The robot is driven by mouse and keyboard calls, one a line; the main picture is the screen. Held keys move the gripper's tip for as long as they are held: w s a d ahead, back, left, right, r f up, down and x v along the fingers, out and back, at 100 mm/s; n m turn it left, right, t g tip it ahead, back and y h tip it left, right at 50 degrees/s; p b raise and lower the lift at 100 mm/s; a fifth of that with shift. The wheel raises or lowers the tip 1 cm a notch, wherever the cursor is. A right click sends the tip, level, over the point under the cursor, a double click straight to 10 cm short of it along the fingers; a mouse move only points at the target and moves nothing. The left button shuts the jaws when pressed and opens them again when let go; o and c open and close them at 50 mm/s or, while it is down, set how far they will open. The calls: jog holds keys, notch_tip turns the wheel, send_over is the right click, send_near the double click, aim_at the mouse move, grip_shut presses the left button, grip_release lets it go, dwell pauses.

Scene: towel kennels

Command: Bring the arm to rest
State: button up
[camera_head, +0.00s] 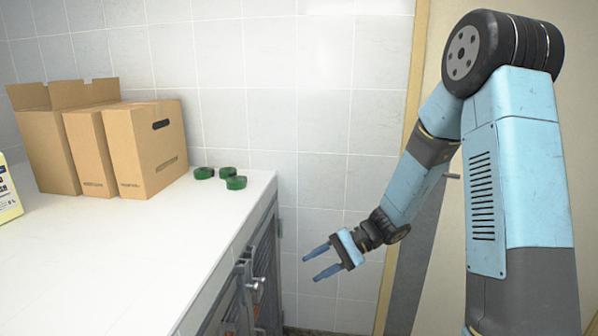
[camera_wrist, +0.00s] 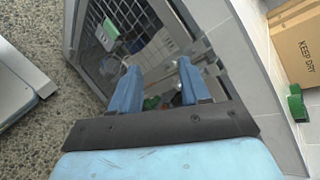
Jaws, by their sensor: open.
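My arm is blue and grey and reaches down from the right side of the head view. My gripper (camera_head: 311,268) hangs beside the right end of the white counter (camera_head: 130,250), below the level of its top and in front of the tiled wall. Its two blue fingers are apart, with nothing between them. In the wrist view my gripper (camera_wrist: 158,68) is also open, its fingers pointing toward a metal mesh kennel door (camera_wrist: 105,22). Whether the fingertips touch the door cannot be told.
Cardboard boxes (camera_head: 150,150) stand at the back of the counter. Several green rolls (camera_head: 235,183) lie near its right edge. A yellow and white container (camera_head: 8,195) is at the left. Grey cabinet doors (camera_head: 262,265) with a latch face my gripper. Speckled floor (camera_wrist: 50,35) shows below.

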jog(key=s+d+r+n+t+h, duration=0.4)
jog(key=s+d+r+t+h, duration=0.4)
jog(key=s+d+r, duration=1)
notch_tip(320, 180, up, 4)
jog(key=s+h, duration=0.1)
jog(key=h, duration=0.3)
jog(key=shift+d+n+t+h, duration=0.3)
jog(key=shift+d+n+t, duration=0.05)
jog(key=shift+n+t, duration=0.05)
jog(key=shift+f, duration=0.1)
jog(key=shift+c, duration=0.2)
